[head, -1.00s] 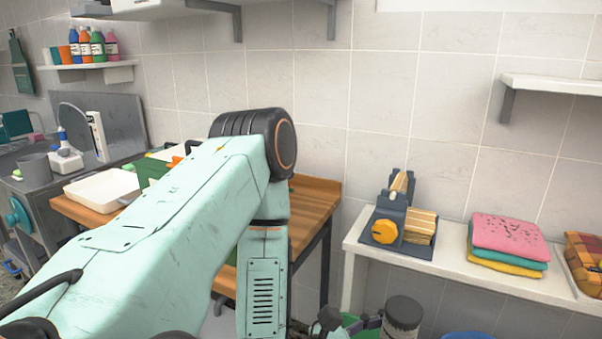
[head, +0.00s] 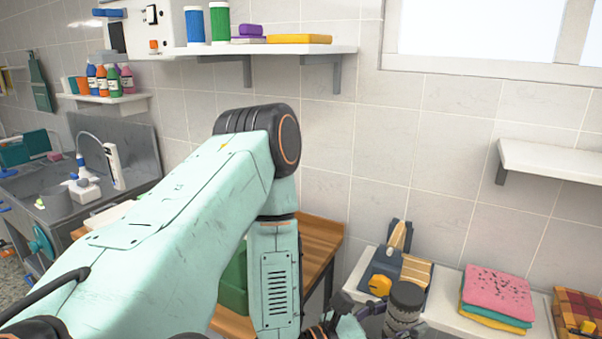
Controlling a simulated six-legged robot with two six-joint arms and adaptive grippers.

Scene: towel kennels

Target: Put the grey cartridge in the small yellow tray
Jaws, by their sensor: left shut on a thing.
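My left arm comes in from the left and bends down at its black elbow. My left gripper (head: 374,310) is at the bottom edge, shut on the grey cartridge (head: 404,309). The cartridge is a dark-topped cylinder with a paler, speckled body, held roughly upright in front of the low white bench. Its bottom is cut off by the frame. A flat yellow thing (head: 298,39) lies on the high wall shelf and may be the small yellow tray; its inside cannot be seen. My right gripper is not in view.
The high shelf (head: 330,49) also holds blue and green canisters (head: 220,23) and purple blocks (head: 250,33). A wooden table (head: 318,238) stands behind my arm.

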